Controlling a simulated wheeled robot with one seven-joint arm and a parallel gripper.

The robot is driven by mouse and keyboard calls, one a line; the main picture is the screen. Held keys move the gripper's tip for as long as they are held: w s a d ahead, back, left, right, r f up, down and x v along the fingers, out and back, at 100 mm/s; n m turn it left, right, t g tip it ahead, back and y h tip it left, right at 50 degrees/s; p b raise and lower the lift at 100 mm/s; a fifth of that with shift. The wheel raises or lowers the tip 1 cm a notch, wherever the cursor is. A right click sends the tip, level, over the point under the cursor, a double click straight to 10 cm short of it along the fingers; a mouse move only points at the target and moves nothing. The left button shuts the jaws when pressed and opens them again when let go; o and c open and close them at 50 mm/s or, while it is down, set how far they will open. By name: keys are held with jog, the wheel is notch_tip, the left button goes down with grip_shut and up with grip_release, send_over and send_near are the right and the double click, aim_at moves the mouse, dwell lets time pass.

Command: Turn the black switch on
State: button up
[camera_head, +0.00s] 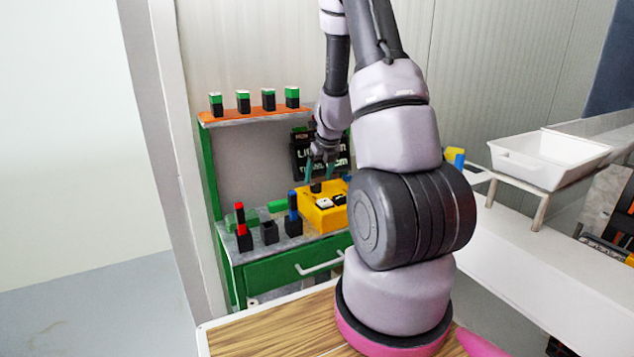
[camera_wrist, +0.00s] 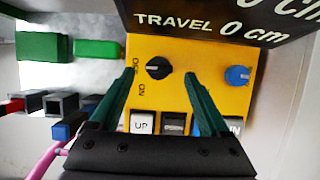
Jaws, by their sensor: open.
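The black switch (camera_wrist: 159,68) is a round knob on the yellow control box (camera_wrist: 217,61), with "OFF" and "ON" printed to its left in the wrist view. Its white mark points left, toward the "OFF" lettering. My gripper (camera_wrist: 161,74) is open, with one green finger on each side of the knob and a gap to each. Whether the fingertips are at the knob's height I cannot tell. In the head view my gripper (camera_head: 322,178) is over the yellow box (camera_head: 323,214), and the black switch (camera_head: 316,187) shows small beneath it.
A blue knob (camera_wrist: 238,76) sits right of the black one. Push buttons, one marked "UP" (camera_wrist: 142,122), line the box's near side, partly behind my gripper. A black display (camera_wrist: 215,18) reading "TRAVEL 0 cm" stands behind. Green blocks (camera_wrist: 42,46) and square holders (camera_wrist: 62,104) lie left.

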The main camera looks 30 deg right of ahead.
aim_at(316, 184)
jog(key=shift+x, duration=1.5)
grip_shut()
